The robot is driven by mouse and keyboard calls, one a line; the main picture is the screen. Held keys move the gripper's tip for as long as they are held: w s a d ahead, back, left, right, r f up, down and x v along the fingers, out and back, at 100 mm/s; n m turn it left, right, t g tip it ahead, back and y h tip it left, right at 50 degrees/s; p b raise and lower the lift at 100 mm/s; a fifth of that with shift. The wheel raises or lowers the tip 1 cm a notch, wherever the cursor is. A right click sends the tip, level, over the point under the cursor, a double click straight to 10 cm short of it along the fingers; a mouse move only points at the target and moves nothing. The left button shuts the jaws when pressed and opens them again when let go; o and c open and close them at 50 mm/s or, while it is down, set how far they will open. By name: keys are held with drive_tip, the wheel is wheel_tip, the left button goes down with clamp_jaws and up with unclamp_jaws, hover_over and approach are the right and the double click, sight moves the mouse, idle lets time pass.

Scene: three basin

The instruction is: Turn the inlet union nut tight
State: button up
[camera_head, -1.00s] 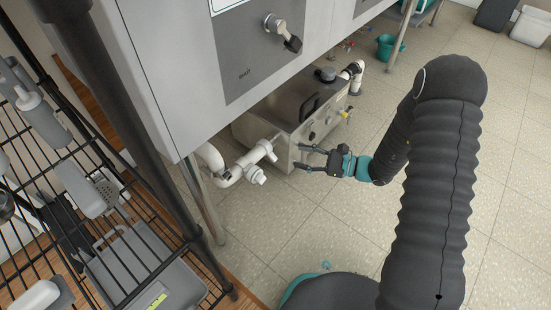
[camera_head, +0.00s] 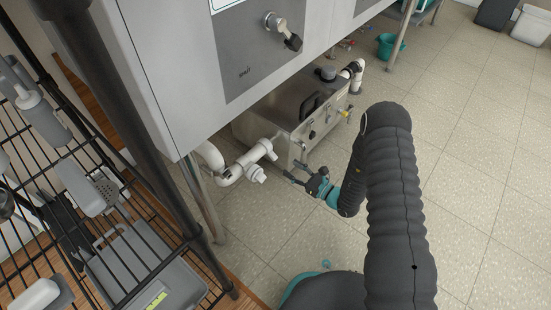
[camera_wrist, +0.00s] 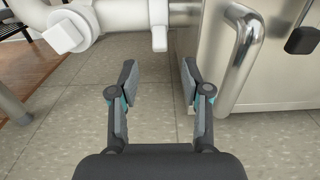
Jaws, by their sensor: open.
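The white inlet pipe (camera_head: 232,176) runs under the basins into the metal tank (camera_head: 290,116). A white collar with a small tab (camera_wrist: 159,38), which looks like the inlet union nut, sits on the pipe close to the tank wall; it also shows in the head view (camera_head: 268,150). The tab points downward in the wrist view. My gripper (camera_head: 291,168) is open and empty, low beside the tank front. In the wrist view its two fingers (camera_wrist: 158,72) are apart, below the tab and not touching it.
A white capped fitting (camera_wrist: 68,32) hangs on the pipe to the left. A shiny curved metal tube (camera_wrist: 240,60) stands right of my fingers on the tank. A table leg (camera_head: 203,198) and a wire rack (camera_head: 120,215) are at left. Open floor lies to the right.

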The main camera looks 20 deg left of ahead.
sight(276, 158)
drive_tip(key=x, duration=0.8)
drive_tip(key=shift+w+a+b, duration=0.1)
drive_tip(key=shift+a+b, duration=0.15)
drive_tip(key=shift+b, duration=0.1)
clamp_jaws()
